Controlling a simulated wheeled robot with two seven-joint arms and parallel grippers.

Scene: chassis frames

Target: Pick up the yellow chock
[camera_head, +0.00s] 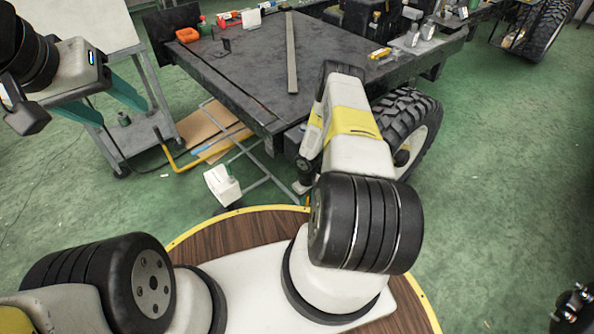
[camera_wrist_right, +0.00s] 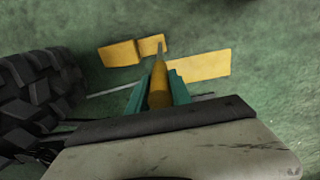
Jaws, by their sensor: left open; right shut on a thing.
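In the right wrist view, my right gripper (camera_wrist_right: 158,92) has its teal fingers shut on a narrow yellow part of the yellow chock (camera_wrist_right: 159,82), with a thin grey tip beyond it. Flat yellow pieces show to its left (camera_wrist_right: 120,53) and right (camera_wrist_right: 200,66); I cannot tell whether they are joined to the held part. In the head view my right arm reaches down beside the table, and I cannot make out its gripper or the chock there. My left gripper (camera_head: 120,112) is open and empty at the upper left, its teal fingers apart in front of a cart.
A dark work table (camera_head: 245,75) carries tools and parts. A large black tyre (camera_head: 412,125) stands beside my right arm; a tyre (camera_wrist_right: 35,95) is also close at the left in the right wrist view. A cart (camera_head: 105,25) stands at the left. Green floor is free at the right.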

